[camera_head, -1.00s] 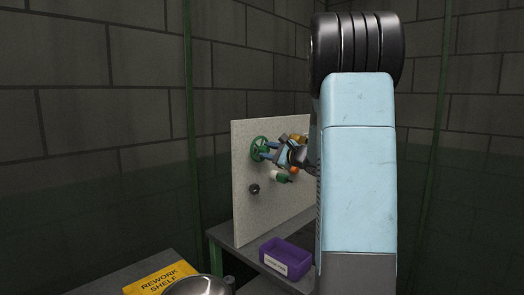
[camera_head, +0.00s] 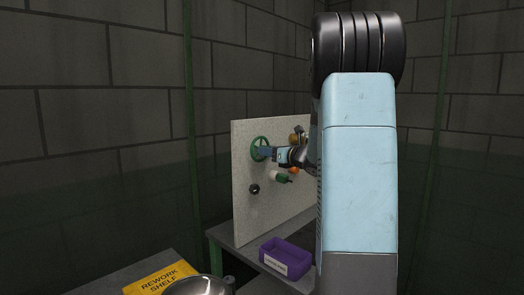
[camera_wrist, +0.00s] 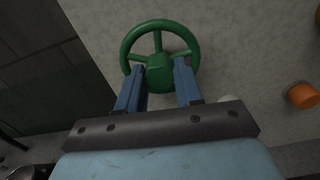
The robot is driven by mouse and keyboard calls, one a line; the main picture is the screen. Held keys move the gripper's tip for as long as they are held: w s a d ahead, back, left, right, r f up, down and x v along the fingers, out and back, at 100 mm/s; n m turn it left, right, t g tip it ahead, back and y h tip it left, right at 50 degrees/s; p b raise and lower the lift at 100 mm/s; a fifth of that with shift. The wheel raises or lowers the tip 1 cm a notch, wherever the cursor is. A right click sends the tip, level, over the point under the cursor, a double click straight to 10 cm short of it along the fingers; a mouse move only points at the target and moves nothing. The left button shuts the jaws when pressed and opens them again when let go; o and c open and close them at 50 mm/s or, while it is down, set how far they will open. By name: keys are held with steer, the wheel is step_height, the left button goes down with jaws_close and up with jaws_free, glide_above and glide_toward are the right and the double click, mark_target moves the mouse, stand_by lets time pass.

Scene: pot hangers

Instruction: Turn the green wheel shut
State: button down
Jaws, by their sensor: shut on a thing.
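The green wheel (camera_head: 258,149) is mounted on a pale speckled upright panel. In the wrist view the green wheel (camera_wrist: 134,38) shows a round rim, spokes and a thick hub (camera_wrist: 160,72). My gripper (camera_head: 265,152) reaches the wheel from the right. In the wrist view the two blue fingers of my gripper (camera_wrist: 160,80) stand on either side of the hub, shut on the wheel at its middle. The lower part of the rim is hidden behind the fingers and the hub.
The panel (camera_head: 270,200) also carries a dark knob (camera_head: 254,189), a white and green fitting (camera_head: 280,177) and an orange part (camera_wrist: 303,95). A purple bin (camera_head: 286,257) stands on the bench in front. A yellow rework shelf sign (camera_head: 160,279) lies at the lower left.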

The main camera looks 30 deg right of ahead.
steer(key=m, duration=0.4)
steer(key=shift+m, duration=0.4)
steer(key=c, duration=0.7)
jaws_free()
steer(key=n, duration=1.8)
steer(key=shift+c, duration=0.5)
